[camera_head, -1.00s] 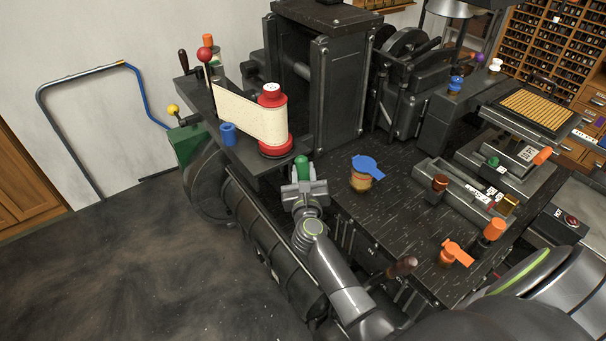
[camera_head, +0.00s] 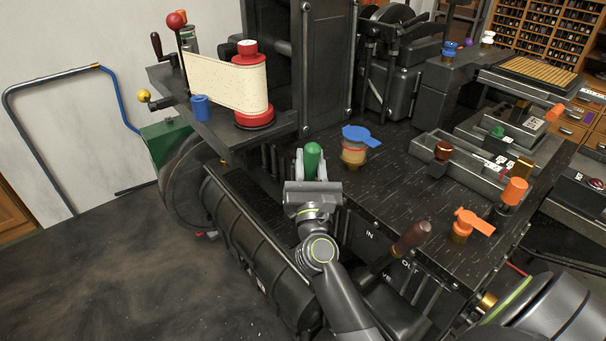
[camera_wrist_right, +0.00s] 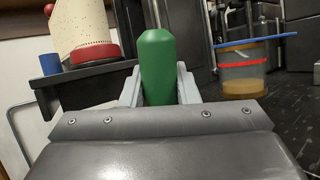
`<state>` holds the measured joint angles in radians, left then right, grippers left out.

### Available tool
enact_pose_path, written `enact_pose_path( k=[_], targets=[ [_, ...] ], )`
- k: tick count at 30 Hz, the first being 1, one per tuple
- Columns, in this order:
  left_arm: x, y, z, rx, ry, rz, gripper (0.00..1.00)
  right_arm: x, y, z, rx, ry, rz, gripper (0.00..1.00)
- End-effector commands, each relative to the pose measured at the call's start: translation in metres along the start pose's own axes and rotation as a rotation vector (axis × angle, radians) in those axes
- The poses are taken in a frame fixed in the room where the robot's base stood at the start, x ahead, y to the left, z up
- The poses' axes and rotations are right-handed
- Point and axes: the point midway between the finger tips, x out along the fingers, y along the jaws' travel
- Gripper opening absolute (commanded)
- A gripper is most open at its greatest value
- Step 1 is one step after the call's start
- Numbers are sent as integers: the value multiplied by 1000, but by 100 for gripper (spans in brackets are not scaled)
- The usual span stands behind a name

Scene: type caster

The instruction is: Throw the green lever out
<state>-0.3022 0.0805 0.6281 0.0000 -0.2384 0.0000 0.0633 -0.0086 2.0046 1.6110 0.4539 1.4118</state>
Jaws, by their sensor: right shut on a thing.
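The green lever (camera_head: 313,158) has a rounded green grip and stands up at the near edge of the black machine table, just left of a small pot. My right gripper (camera_head: 314,172) is shut on the green lever, one finger on each side of it. The right wrist view shows the green lever (camera_wrist_right: 157,62) upright between the two pale fingers (camera_wrist_right: 158,88). The lever's lower part is hidden behind the gripper body. My left gripper is not in view.
A pot with a blue lid (camera_head: 354,152) stands close to the right of the lever. A red spool with paper tape (camera_head: 252,95) stands at the upper left. A brown-handled lever (camera_head: 411,237) near IN and OUT lettering rises close to my right arm. Open floor lies to the left.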

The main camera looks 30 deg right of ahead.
Motion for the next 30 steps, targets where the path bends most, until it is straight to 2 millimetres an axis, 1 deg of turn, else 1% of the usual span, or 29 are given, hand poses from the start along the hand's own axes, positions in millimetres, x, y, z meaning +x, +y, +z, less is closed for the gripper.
enact_pose_path(
  k=[1,6,9,16,30],
  targets=[
    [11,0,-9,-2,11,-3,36,-6,-3,-6,11,-19,-3,0],
    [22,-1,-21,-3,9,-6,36,-13,-8,-2,41,-66,-11,0],
    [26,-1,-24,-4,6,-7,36,-16,-10,-1,54,-85,-14,0],
    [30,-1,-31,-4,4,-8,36,-19,-13,2,70,-110,-20,0],
    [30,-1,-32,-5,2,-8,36,-20,-14,2,75,-113,-23,0]
  ],
)
